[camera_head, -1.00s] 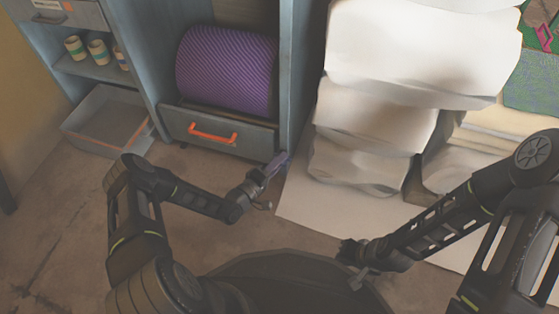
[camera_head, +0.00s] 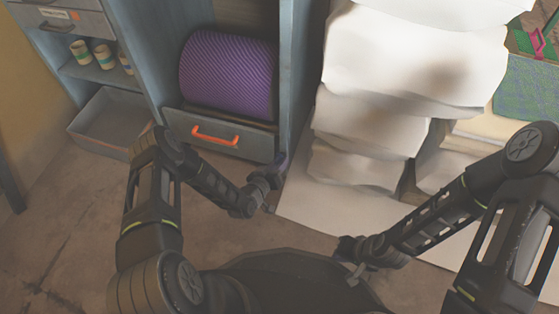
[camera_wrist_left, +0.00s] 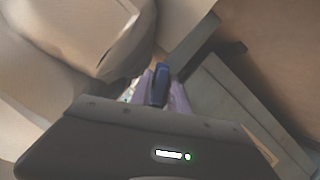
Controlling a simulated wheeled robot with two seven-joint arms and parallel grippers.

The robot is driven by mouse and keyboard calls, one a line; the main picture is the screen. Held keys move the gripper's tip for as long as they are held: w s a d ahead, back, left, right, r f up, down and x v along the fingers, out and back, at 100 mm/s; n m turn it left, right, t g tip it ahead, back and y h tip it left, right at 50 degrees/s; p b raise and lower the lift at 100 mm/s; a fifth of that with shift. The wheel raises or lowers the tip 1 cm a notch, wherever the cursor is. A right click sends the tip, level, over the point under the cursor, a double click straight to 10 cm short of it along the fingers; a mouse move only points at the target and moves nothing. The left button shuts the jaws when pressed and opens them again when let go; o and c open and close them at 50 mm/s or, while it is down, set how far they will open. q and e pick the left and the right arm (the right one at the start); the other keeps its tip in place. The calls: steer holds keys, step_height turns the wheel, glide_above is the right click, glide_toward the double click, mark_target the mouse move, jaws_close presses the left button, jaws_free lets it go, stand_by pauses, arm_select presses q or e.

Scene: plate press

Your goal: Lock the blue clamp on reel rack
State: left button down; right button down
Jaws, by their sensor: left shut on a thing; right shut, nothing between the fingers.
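The reel rack (camera_head: 288,75) is a blue-grey cabinet holding a purple ribbed reel (camera_head: 228,75), above a drawer front with an orange handle (camera_head: 215,136). My left gripper (camera_head: 281,163) is at the lower right corner of the rack. In the left wrist view, the blue clamp (camera_wrist_left: 160,88) shows as a small dark blue piece between the pale purple fingers of my left gripper (camera_wrist_left: 161,98), which are shut on it. In the head view, the clamp is mostly hidden by the gripper. My right gripper (camera_head: 346,250) is shut and empty, low in front of the white sacks.
Stacked white sacks (camera_head: 415,60) stand right of the rack, close to my left gripper, on a pale sheet (camera_head: 310,208). An open grey bin (camera_head: 105,125) and small rolls (camera_head: 103,56) are at the left. The floor in front of the rack is clear.

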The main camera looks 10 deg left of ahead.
arm_select(q)
steer(key=shift+d+m+y+p, duration=0.15)
steer(key=shift+m+y+p, duration=0.45)
steer(key=shift+m, duration=0.4)
steer(key=shift+m+y+p, duration=0.35)
steer(key=shift+m+y, duration=0.35)
steer(key=shift+m, duration=0.3)
steer(key=shift+f, duration=0.1)
steer(key=c, duration=1.4)
jaws_free()
steer(key=shift+c, duration=0.2)
steer(key=shift+s, duration=0.1)
steer(key=p+v, duration=0.3)
steer(key=v, duration=0.4)
steer(key=shift+s+r+p, duration=0.25)
steer(key=shift+s+p, duration=0.05)
